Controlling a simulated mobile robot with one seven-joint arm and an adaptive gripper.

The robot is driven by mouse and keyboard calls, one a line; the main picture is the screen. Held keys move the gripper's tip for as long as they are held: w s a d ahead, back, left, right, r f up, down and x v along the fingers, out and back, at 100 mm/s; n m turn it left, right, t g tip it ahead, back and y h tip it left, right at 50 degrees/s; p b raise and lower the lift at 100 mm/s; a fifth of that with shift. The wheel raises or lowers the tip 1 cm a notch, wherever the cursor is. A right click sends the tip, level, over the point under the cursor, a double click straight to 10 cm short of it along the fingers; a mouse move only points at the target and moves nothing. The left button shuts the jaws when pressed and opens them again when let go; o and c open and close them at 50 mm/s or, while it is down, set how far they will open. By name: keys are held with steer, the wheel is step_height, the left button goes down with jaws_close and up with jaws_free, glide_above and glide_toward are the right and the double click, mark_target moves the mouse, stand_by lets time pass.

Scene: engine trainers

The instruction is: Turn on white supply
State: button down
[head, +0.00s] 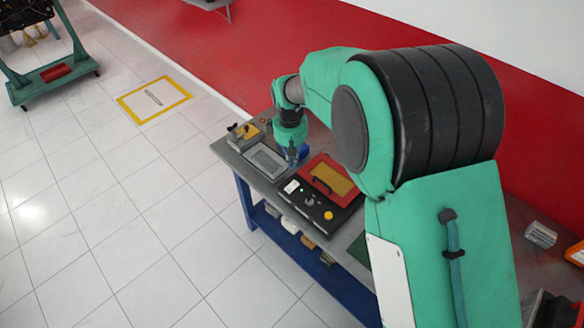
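On the workbench (228,154) a dark box (318,211) has a white patch (291,187), a small green spot and a yellow round knob (328,215) on its front panel. A red piece with a yellow panel (333,180) sits at its back. I cannot tell which unit is the white supply. My gripper (291,157) points down over the bench, behind and left of the dark box, near a grey tray (266,161). It is small and dark here, so its fingers and any contact cannot be made out. My arm hides the bench to the right.
A yellow-and-grey device (243,134) stands at the bench's left end. A small clear box (541,234) and orange items (574,253) lie at the far right. The tiled floor in front is clear.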

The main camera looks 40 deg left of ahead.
steer(key=shift+r, duration=0.85)
steer(key=w+d+r+m, duration=0.2)
steer(key=w+d+r, duration=0.2)
steer(key=d+r, duration=0.4)
steer(key=w+d+r+m, duration=0.2)
steer(key=w+d+r, duration=0.4)
steer(key=d, duration=0.4)
steer(key=s+d+r+m+t+y, duration=0.1)
steer(key=d+r+m, duration=0.1)
steer(key=d+r, duration=0.5)
steer(key=d+r+m+t, duration=0.1)
steer(key=d+r+m, duration=0.15)
steer(key=d, duration=0.95)
steer(key=s+d+r+m+t, duration=0.1)
steer(key=s+d+r+m, duration=0.2)
steer(key=d, duration=0.6)
steer(key=s+d+r+m, duration=0.1)
steer(key=s+d+r, duration=0.3)
steer(key=d, duration=0.5)
steer(key=s+d+f+m+t+h, duration=0.1)
steer(key=s+d+m, duration=0.4)
steer(key=s+d, duration=0.8)
steer(key=shift+s+d+f+t, duration=0.2)
steer(key=shift+s+f+t, duration=0.4)
steer(key=shift+s+f, duration=0.25)
